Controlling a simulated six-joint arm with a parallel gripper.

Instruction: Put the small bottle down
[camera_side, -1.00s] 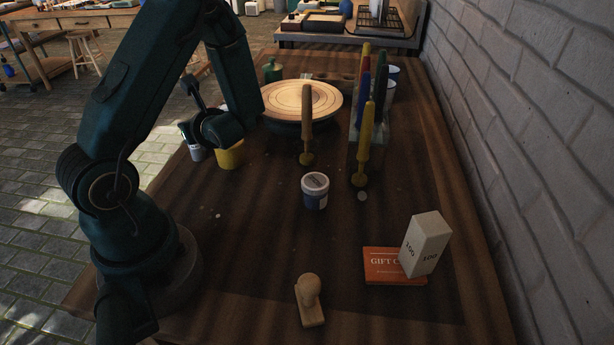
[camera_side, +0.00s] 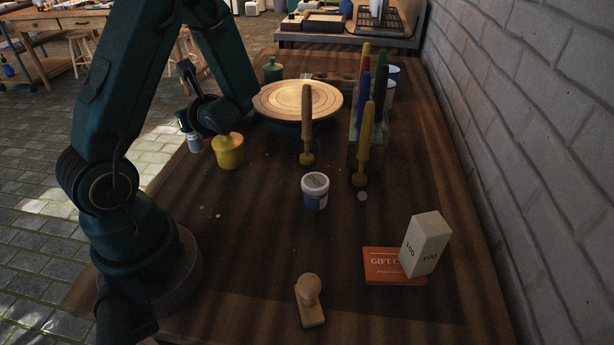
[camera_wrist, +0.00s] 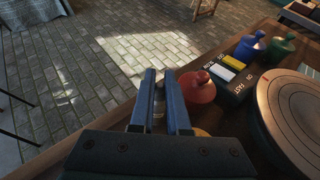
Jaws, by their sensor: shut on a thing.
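The small bottle (camera_side: 194,142) shows pale in the side view, at the far left edge of the table just left of the yellow pot. My gripper (camera_wrist: 160,75) is shut on it. In the wrist view a narrow part of the bottle (camera_wrist: 159,100) shows between the two blue fingers, and the rest is hidden. In the side view my wrist hides most of the grip. I cannot tell whether the bottle's base touches the table.
The yellow lidded pot (camera_side: 229,152) stands close to the right of the bottle. A red pot (camera_wrist: 197,88) is right of the fingers, with a labelled dark box (camera_wrist: 229,78) beyond. The round wheel (camera_side: 298,99) and a white jar (camera_side: 315,191) stand farther right.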

